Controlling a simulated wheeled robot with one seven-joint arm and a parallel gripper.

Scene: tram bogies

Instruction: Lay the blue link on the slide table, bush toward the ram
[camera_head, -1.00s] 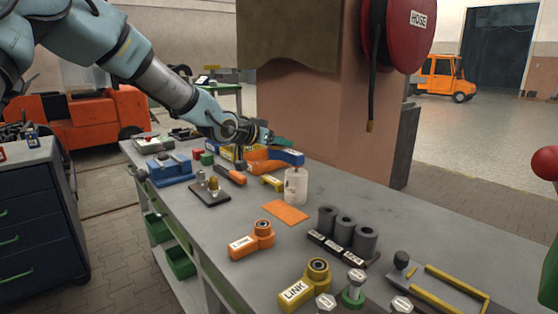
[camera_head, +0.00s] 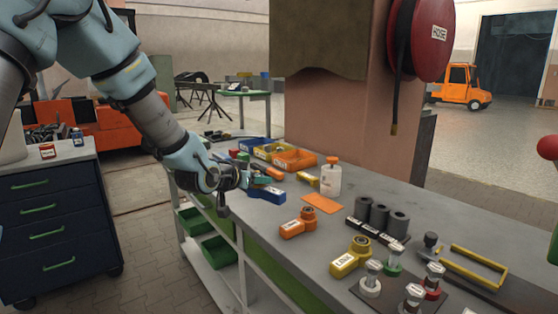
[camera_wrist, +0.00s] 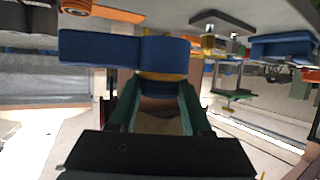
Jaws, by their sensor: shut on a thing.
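The blue link (camera_head: 267,195) is held in my gripper (camera_head: 246,182) at the front edge of the workbench, low near the bench top. In the wrist view the blue link (camera_wrist: 125,49) lies crosswise between the green jaws of my gripper (camera_wrist: 158,88), which are shut on it. I cannot tell from these views which end carries its bush, or whether it touches the bench. I cannot pick out the slide table or the ram in either view.
On the bench (camera_head: 262,225) stand an orange link (camera_head: 293,229), a yellow link (camera_head: 346,264), a white bottle (camera_head: 331,181), several grey cylinders (camera_head: 379,218) and a yellow frame (camera_head: 478,256). Orange (camera_head: 295,160) and blue bins sit behind. A dark drawer cabinet (camera_head: 60,225) stands left.

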